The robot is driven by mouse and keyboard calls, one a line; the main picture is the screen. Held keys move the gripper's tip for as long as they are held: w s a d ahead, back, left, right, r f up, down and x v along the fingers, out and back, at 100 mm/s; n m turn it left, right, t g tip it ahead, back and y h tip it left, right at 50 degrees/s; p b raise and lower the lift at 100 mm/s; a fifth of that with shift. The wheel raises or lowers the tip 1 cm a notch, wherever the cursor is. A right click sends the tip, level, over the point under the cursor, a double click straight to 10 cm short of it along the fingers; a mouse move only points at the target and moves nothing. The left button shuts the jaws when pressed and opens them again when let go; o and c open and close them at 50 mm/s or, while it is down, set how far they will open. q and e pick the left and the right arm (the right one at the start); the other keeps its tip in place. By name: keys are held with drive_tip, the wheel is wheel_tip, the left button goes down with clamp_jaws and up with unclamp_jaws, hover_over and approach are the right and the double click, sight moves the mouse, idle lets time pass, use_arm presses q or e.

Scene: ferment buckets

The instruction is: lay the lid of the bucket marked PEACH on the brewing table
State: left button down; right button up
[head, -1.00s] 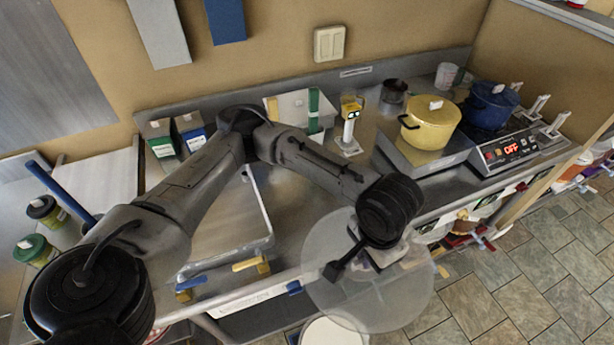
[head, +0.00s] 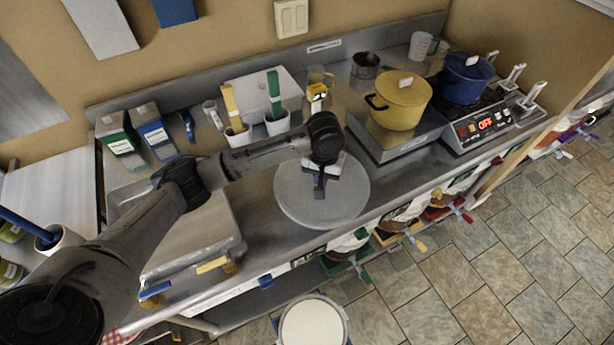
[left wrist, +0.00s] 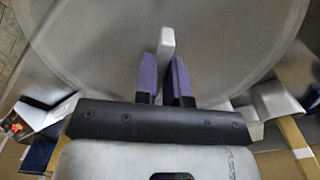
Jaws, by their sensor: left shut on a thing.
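My left gripper (head: 320,178) is shut on the handle of a round grey lid (head: 345,202). The lid is roughly level over the front part of the metal brewing table (head: 400,190); I cannot tell whether it touches the surface. In the left wrist view, the purple fingers (left wrist: 166,78) are on either side of the pale upright handle (left wrist: 167,48), with the lid (left wrist: 230,50) spread out behind. A round bucket with a pale top (head: 312,325) stands below the table's front edge; no mark on it can be read. My right gripper is not in view.
A yellow pot (head: 402,105) on a metal block stands right of the lid, with a blue pot (head: 466,80) beyond. Two white cups (head: 277,124) with coloured handles, cartons (head: 120,142) and a tray (head: 195,240) are to the left. Hanging items line the table's front.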

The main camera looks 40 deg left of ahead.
sight(307, 175)
use_arm(q)
drive_tip(key=a+f, duration=0.1)
drive_tip(key=a, duration=0.1)
drive_tip(key=w+a+f, duration=0.1)
drive_tip(key=a, duration=0.1)
drive_tip(key=w+a+f+p, duration=0.1)
drive_tip(key=a+f, duration=0.1)
drive_tip(key=shift+a, duration=0.35)
drive_tip(key=shift+a+f, duration=0.1)
drive_tip(key=shift+f, duration=0.4)
wheel_tip(307, 175, down, 2)
drive_tip(key=shift+f+p, duration=0.1)
drive_tip(key=shift+p, duration=0.45)
drive_tip(key=shift+f, duration=0.5)
drive_tip(key=shift+f, duration=0.1)
drive_tip(key=c, duration=1.2)
unclamp_jaws()
